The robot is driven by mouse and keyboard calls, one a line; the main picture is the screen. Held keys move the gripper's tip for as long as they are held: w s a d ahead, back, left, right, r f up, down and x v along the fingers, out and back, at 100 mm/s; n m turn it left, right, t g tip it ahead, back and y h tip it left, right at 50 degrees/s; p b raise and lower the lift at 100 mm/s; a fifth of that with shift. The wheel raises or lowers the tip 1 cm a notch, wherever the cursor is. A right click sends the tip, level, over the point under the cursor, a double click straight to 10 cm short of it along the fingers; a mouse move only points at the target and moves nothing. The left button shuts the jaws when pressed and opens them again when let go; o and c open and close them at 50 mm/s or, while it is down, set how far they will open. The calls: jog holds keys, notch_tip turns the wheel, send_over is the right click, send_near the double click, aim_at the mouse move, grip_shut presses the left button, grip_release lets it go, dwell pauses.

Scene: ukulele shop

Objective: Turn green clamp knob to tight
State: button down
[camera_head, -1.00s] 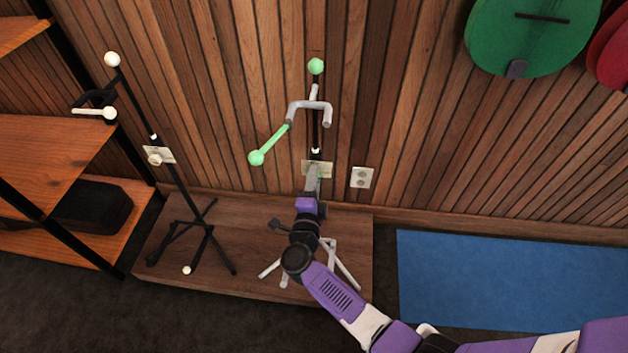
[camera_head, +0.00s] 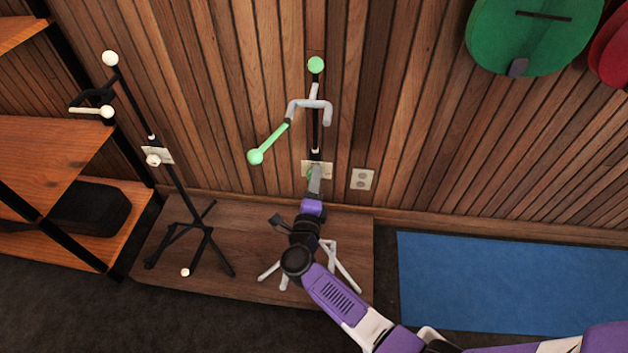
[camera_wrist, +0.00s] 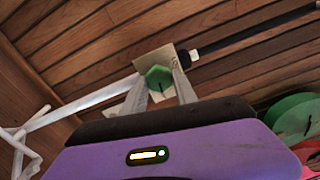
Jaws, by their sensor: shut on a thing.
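The green clamp knob (camera_wrist: 158,79) sits between my gripper's two fingers (camera_wrist: 160,90) in the wrist view, with a dark mark on its face. The gripper is shut on it. In the head view the knob (camera_head: 310,174) is mostly hidden behind my gripper (camera_head: 314,178). The knob is on the stand's pole, in front of a cream plate (camera_head: 325,168); the plate also shows behind the knob in the wrist view (camera_wrist: 154,62). The stand has a green top ball (camera_head: 316,65), a grey hook yoke (camera_head: 310,104) and a green side lever (camera_head: 268,144). Its grey legs (camera_head: 345,268) stand on a wooden platform.
A similar black stand with white knobs (camera_head: 190,205) stands to the left on the wooden platform (camera_head: 255,265). A wall outlet (camera_head: 362,179) is right of the knob. A blue mat (camera_head: 510,285) lies at right. Wooden shelves (camera_head: 50,160) are at far left.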

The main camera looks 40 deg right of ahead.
jog(key=c, duration=1)
grip_release()
jog(key=p+v, duration=0.1)
jog(key=v, duration=0.7)
jog(key=shift+p, duration=0.35)
jog(key=shift+w, duration=0.1)
